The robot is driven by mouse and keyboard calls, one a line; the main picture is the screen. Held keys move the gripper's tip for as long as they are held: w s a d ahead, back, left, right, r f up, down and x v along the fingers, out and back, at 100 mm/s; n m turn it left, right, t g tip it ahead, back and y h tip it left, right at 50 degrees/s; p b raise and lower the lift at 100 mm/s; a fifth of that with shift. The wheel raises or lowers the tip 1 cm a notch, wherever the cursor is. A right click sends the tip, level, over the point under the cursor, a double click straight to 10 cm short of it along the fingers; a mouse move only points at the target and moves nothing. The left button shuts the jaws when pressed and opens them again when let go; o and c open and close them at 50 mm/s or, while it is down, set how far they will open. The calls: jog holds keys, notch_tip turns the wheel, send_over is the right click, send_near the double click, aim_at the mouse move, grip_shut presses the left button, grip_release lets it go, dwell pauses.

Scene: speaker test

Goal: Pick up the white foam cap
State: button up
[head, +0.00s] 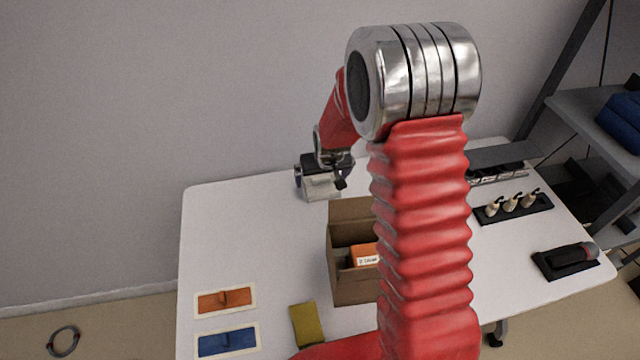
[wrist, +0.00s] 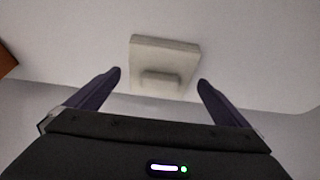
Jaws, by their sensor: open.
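The white foam cap (wrist: 165,62) is a pale square block with a smaller raised block on it. In the wrist view it lies on the white table, between and just beyond my two fingertips. My gripper (wrist: 160,82) is open, with one dark finger on either side and a visible gap to the cap on each side. In the head view my gripper (head: 322,186) is over the far left part of the table, with the pale cap (head: 321,190) at it. Whether the fingers overlap the cap in height, I cannot tell.
A cardboard box (head: 352,290) with an orange item inside stands mid-table, partly hidden by my arm. Orange (head: 225,300) and blue (head: 227,342) pads and an olive pad (head: 307,325) lie at the front left. A black tray (head: 513,207) with several small bottles is at right.

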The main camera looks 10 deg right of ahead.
jog(key=shift+x, duration=1.35)
jog(key=shift+w, duration=0.1)
jog(key=shift+c, duration=0.5)
jog(key=c, duration=0.9)
